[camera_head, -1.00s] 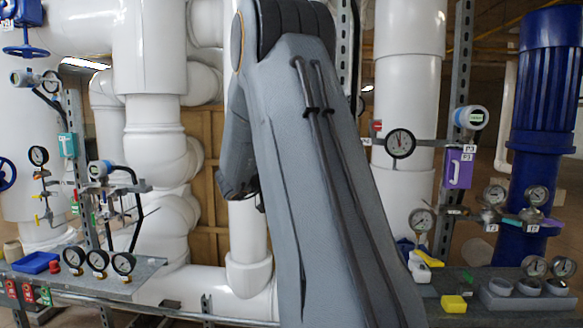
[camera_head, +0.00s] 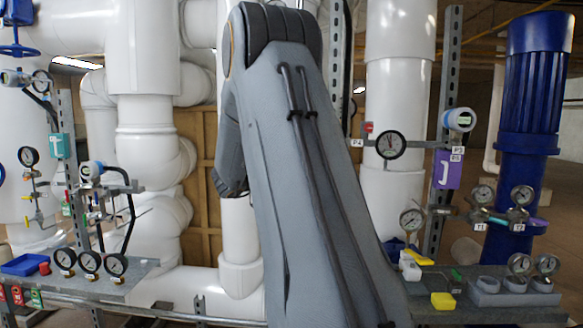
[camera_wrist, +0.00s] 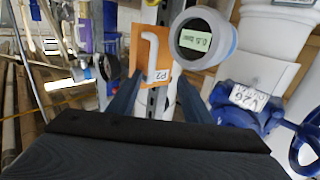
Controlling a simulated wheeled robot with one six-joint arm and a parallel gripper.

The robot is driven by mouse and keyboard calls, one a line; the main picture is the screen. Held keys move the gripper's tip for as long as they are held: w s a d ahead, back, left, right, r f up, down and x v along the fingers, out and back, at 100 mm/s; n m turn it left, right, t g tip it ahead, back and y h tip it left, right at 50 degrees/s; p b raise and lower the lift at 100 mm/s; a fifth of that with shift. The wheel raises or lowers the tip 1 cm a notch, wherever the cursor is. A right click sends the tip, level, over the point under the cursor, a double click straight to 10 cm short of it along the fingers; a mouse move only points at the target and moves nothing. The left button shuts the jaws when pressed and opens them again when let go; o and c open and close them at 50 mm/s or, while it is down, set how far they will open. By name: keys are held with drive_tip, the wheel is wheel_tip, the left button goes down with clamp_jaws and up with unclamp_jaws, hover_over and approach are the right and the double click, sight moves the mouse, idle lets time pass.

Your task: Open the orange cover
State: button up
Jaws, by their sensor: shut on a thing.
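The orange cover (camera_wrist: 137,48), a flat panel with a white bar handle (camera_wrist: 150,52) and a label P2, is at the upper middle of the wrist view. It looks tilted there. My gripper (camera_wrist: 159,82) reaches up from below, its two dark fingers at either side of the cover's lower part, shut on the cover. The exact contact at the fingertips is hard to make out. In the head view my own arm hides the gripper and the orange cover.
A round transmitter with a display (camera_wrist: 195,40) is close right of the cover. A blue valve (camera_wrist: 235,105) stands farther right. In the head view, a purple cover (camera_head: 448,168), a gauge (camera_head: 391,145) and a shelf with a yellow block (camera_head: 443,300) are right of my arm.

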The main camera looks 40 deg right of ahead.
drive_tip(key=shift+w+d+r, duration=0.1)
drive_tip(key=shift+w+r, duration=0.05)
drive_tip(key=shift+w+a+f+b, duration=0.1)
drive_tip(key=shift+a+f+b, duration=0.15)
drive_tip(key=shift+a, duration=0.25)
drive_tip(key=a, duration=0.2)
drive_tip(key=a+b, duration=0.1)
drive_tip(key=a, duration=0.4)
drive_tip(key=shift+s+r+b, duration=0.1)
drive_tip(key=shift+s+b, duration=0.15)
drive_tip(key=shift+b, duration=0.15)
